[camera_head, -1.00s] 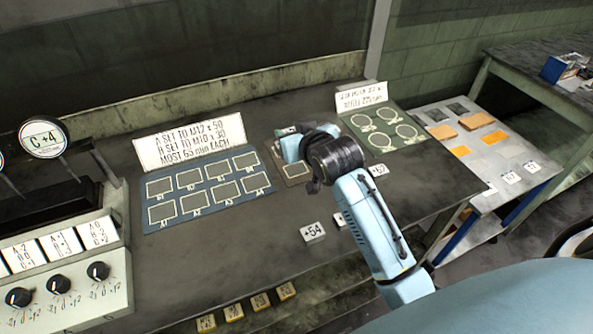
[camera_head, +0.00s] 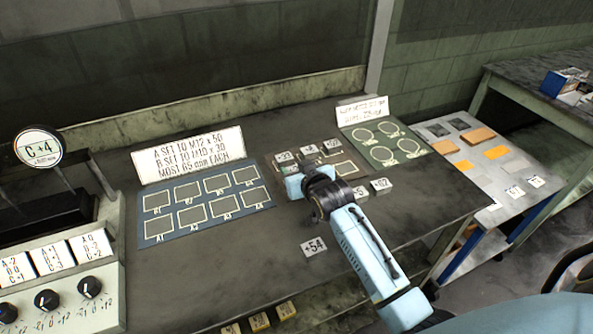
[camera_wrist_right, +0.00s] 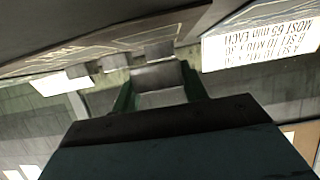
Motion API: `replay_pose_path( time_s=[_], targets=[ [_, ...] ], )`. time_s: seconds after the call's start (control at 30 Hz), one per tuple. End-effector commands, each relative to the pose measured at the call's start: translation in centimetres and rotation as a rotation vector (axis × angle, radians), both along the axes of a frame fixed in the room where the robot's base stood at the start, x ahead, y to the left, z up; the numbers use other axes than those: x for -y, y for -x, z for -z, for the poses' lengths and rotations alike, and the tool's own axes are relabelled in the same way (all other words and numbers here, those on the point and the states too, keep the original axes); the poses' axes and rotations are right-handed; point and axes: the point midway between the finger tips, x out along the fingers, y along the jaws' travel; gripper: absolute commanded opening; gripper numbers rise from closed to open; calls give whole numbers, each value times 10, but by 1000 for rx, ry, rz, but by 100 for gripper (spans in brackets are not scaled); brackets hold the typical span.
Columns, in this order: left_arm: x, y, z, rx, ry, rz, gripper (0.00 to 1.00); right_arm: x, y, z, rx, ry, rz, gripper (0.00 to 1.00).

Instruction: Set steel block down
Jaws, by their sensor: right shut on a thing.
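My right gripper (camera_head: 293,183) is at the front left edge of the brown mat (camera_head: 354,157), pointing left, low over the bench. In the right wrist view its green fingers (camera_wrist_right: 158,92) are shut on a grey steel block (camera_wrist_right: 158,75). In the head view the gripper hides most of that block. Other small steel blocks stand at the back of the brown mat, one at its left (camera_head: 284,157) and one further right (camera_head: 331,146). I cannot tell whether the held block touches the surface. My left gripper is not in view.
A blue mat (camera_head: 148,238) with outlined spaces lies left, a green mat (camera_head: 405,160) with circles right. Blocks marked +54 (camera_head: 313,246) and 62 (camera_head: 381,186) stand on the bench near my arm. A knob panel (camera_head: 110,290) is at far left.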

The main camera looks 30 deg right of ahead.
Motion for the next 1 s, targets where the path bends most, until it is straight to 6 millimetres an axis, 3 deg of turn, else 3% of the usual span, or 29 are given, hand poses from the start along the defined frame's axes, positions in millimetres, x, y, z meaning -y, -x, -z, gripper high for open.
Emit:
replay_pose_path(
  time_s=[0.17, 0.67, 0.7, 0.83, 1.0],
  targets=[
    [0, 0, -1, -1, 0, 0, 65, 0, -1, -3, 5, 0, 0, 11],
    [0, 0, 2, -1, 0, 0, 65, 0, 0, 12, -1, 1, 0, 11],
    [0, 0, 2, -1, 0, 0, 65, 0, 1, 14, -7, 1, 0, 49],
    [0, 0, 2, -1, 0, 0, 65, -1, 2, 16, -9, 0, -1, 65],
    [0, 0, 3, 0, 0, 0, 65, -1, 2, 17, -11, 0, -1, 65]
  ],
)
